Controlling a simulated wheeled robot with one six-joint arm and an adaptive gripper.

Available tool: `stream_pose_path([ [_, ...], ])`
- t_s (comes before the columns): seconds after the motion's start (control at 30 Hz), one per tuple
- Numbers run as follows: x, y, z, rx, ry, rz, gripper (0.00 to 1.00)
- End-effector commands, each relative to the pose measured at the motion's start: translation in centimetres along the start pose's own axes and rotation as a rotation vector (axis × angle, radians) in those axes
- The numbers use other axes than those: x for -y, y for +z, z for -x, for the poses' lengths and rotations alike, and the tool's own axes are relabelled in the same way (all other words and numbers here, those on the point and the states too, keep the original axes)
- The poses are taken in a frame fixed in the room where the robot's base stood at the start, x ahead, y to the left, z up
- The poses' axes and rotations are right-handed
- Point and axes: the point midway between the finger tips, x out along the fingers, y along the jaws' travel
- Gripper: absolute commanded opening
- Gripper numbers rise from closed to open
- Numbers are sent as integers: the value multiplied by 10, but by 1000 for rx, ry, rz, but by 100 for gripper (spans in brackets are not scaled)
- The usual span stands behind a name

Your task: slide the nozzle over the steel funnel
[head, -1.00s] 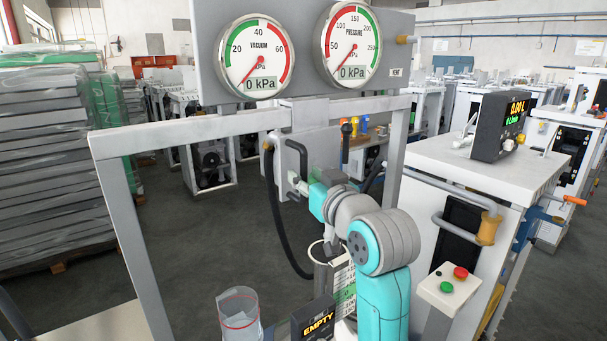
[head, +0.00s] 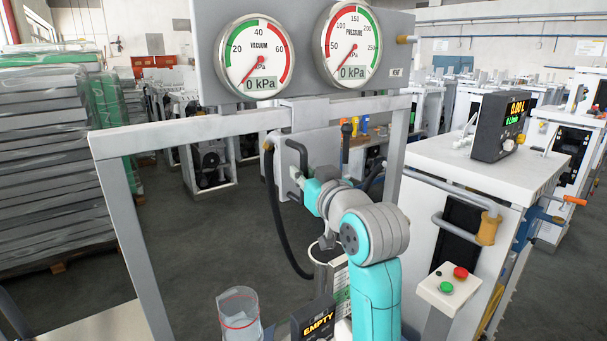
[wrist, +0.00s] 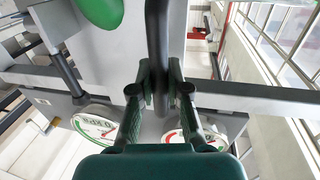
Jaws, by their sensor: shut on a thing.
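In the wrist view my gripper (wrist: 159,88) is shut on a dark tube-like part, which I take to be the nozzle (wrist: 157,35). In the head view my gripper (head: 297,181) is small and partly hidden by my wrist, in front of the grey panel under the gauges. The curved black nozzle (head: 303,156) shows just above it. A round rim (head: 317,256) low in the middle, beside my arm, may be the steel funnel; my arm covers part of it and I cannot tell for sure. The nozzle is above that rim and apart from it.
A black hose (head: 276,215) hangs down left of my gripper. A grey frame (head: 190,122) with two gauges stands around the panel. A clear cylinder (head: 239,310) and an EMPTY display (head: 315,322) are at the front. A white cabinet (head: 440,165) is close on the right.

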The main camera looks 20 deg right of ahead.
Motion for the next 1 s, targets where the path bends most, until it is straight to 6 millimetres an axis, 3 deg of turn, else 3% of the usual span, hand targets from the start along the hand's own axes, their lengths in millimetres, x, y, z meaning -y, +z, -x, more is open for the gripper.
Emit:
stream_pose_path([
  [0.17, -17, 0, -3, 0, 5, 1, 0],
  [0.27, -38, 0, -7, 1, 9, 0, 0],
  [0.7, -165, 0, -31, 0, 9, -1, 0],
  [1.0, -223, 0, -43, 0, 4, 0, 0],
])
